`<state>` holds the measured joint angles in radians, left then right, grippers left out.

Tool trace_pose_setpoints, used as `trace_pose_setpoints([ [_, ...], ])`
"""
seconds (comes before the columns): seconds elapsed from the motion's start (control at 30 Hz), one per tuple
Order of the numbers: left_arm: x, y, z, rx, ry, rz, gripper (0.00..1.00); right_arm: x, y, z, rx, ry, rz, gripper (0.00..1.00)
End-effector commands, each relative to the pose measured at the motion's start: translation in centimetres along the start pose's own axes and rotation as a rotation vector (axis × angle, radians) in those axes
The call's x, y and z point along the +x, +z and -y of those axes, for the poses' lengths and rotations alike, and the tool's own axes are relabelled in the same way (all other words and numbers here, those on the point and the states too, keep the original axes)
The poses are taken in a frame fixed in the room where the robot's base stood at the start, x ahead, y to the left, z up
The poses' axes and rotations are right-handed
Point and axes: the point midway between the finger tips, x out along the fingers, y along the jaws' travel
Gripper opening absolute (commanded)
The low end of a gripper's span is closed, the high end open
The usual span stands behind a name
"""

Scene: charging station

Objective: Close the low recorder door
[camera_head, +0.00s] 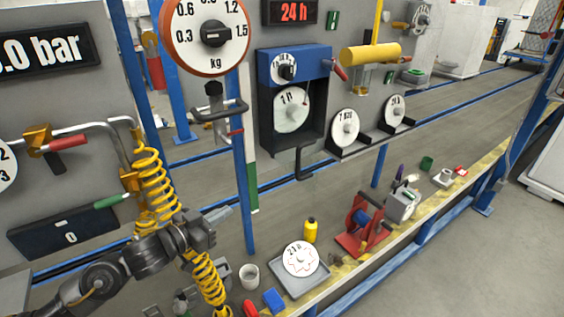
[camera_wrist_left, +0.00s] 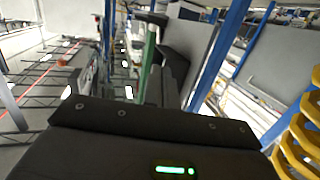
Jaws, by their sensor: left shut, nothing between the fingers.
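The recorder (camera_head: 264,101) is a dark box with a blue top, mounted on the back panel. Its front shows a white chart disc (camera_head: 291,110) marked 1 h and a small dial (camera_head: 286,68). A dark bent bar (camera_head: 299,164) hangs below it; I cannot tell clearly which part is the door or how far it stands open. My left gripper (camera_head: 215,219) is shut and empty, left of and below the recorder, apart from it. In the left wrist view its dark fingers (camera_wrist_left: 165,84) point ahead and show nothing held.
A blue post (camera_head: 241,165) stands between my left gripper and the recorder. Yellow coiled hoses (camera_head: 150,175) hang close to my left arm. Below, the bench holds a tray (camera_head: 283,278) with a chart disc, a yellow bottle (camera_head: 310,231) and a red reel stand (camera_head: 361,232).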

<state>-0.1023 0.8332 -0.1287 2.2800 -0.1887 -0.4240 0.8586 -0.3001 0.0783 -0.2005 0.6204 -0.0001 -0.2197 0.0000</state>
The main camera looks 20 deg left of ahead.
Motion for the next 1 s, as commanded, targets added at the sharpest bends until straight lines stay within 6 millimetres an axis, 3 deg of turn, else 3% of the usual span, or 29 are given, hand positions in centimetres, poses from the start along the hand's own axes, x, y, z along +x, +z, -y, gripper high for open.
trace_pose_setpoints([
  [0.03,-0.2,-3.8,-0.3,0.027,0.085,-0.059,0.0,-0.3,0.0,-0.1,0.0,0.001,0.0,0.38],
  [0.1,-0.8,-7.6,-1.3,0.033,0.211,-0.11,0.0,-0.4,0.0,-0.2,-0.001,0.002,0.0,0.38],
  [0.2,-2.1,-11.2,-2.7,0.034,0.357,-0.13,0.0,-0.6,0.0,-0.2,-0.001,0.002,0.001,0.38],
  [0.3,-3.2,-13.1,-3.7,0.033,0.452,-0.123,0.0,-0.6,0.0,-0.2,-0.001,0.002,0.001,0.38],
  [0.67,-3.7,-14.3,-4.5,0.023,0.513,-0.114,0.0,-1.0,0.0,-0.3,-0.001,0.003,0.001,0.38],
  [0.87,-1.8,-15.0,-5.6,0.024,0.513,-0.119,0.0,-2.3,-0.1,-0.3,-0.001,0.003,0.002,0.38],
  [1.0,0.8,-15.4,-7.2,0.021,0.515,-0.118,0.0,-3.8,-0.2,-0.3,0.0,0.003,0.002,0.38],
])
